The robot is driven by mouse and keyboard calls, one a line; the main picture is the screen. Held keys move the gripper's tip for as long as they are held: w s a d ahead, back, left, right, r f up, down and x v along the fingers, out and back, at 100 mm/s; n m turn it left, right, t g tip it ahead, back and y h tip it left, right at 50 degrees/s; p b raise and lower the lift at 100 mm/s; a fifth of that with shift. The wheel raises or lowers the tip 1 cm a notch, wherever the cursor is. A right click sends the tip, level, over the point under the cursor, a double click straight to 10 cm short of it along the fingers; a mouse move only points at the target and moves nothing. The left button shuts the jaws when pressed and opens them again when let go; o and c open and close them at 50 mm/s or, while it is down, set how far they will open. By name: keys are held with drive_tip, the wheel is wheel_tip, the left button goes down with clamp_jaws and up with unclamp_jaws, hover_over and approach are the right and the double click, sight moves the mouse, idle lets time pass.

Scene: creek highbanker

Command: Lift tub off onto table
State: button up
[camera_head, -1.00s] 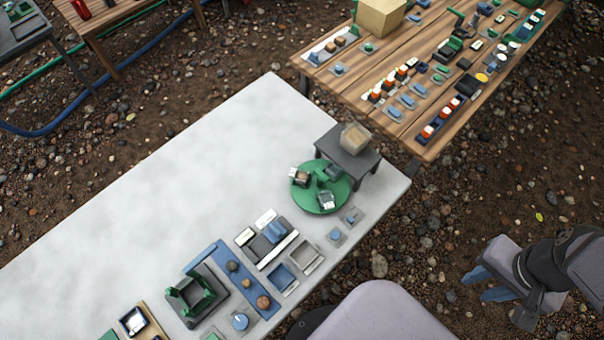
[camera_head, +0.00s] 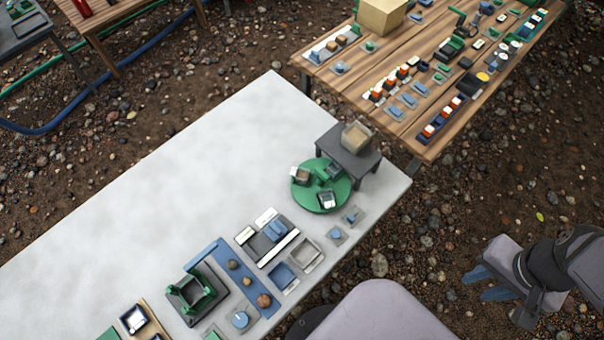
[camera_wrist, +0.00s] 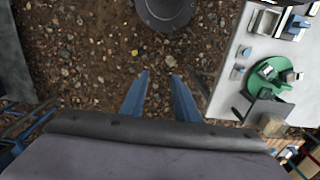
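A tan, open-topped box that looks like the tub (camera_head: 356,137) sits on a small dark grey stand (camera_head: 373,163) at the right end of the pale table (camera_head: 180,170). In the wrist view, the tan tub (camera_wrist: 271,125) shows at the lower right, partly cut off by my gripper body. My gripper (camera_head: 484,283) is over the gravel to the right of the table, well apart from the tub. Its blue fingers (camera_wrist: 160,78) are spread with nothing between them. Whether the tub holds anything is unclear.
A green round turntable (camera_head: 322,199) with small containers stands beside the stand. Several small trays and blocks, including a blue tray (camera_head: 237,272), line the table's near edge. The pale table's far left is bare. A wooden table (camera_head: 395,121) with many small items stands behind.

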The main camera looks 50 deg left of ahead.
drive_tip(key=shift+o, duration=0.6)
drive_tip(key=o, duration=0.8)
drive_tip(key=shift+o, duration=0.2)
